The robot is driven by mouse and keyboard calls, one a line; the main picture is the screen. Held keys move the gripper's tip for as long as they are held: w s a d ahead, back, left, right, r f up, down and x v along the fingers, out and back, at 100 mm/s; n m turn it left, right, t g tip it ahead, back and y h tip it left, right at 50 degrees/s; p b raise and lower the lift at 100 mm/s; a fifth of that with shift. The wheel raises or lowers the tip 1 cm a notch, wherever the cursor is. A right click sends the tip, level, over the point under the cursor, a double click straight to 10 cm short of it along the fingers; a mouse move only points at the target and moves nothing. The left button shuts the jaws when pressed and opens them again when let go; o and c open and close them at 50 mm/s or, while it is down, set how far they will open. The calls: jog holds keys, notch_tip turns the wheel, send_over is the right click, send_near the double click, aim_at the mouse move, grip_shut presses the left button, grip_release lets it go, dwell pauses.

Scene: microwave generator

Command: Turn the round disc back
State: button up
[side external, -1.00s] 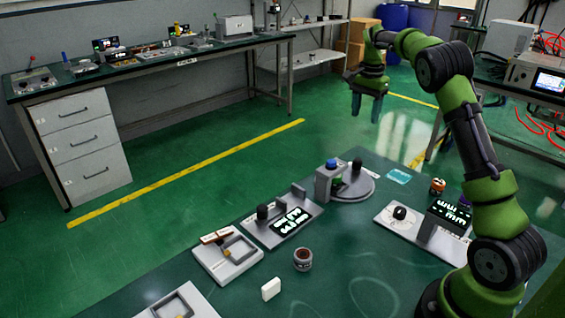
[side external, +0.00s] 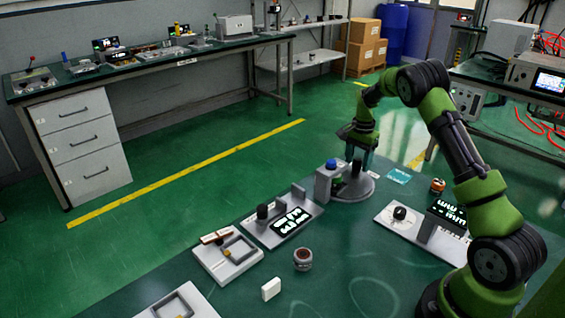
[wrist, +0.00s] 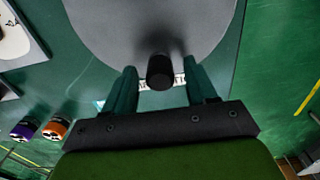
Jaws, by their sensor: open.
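The round grey disc (side external: 366,188) lies flat at the back edge of the green table, with a grey block carrying a blue knob (side external: 332,163) at its left. In the wrist view the disc (wrist: 110,25) fills the upper middle, and a black upright knob (wrist: 160,72) stands on it near its rim. My gripper (side external: 358,170) is low over the disc in the side view. In the wrist view my gripper (wrist: 156,80) is open, its two green fingers on either side of the black knob with gaps; contact is not visible.
A module with a lit display (side external: 290,221) stands left of the disc. A dial panel (side external: 400,213) is to the right, near an orange-and-black cylinder (side external: 437,187). A light blue pad (side external: 398,176) lies beside the disc. The table's middle is mostly clear.

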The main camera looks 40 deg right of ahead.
jog(key=shift+f, duration=0.35)
grip_shut()
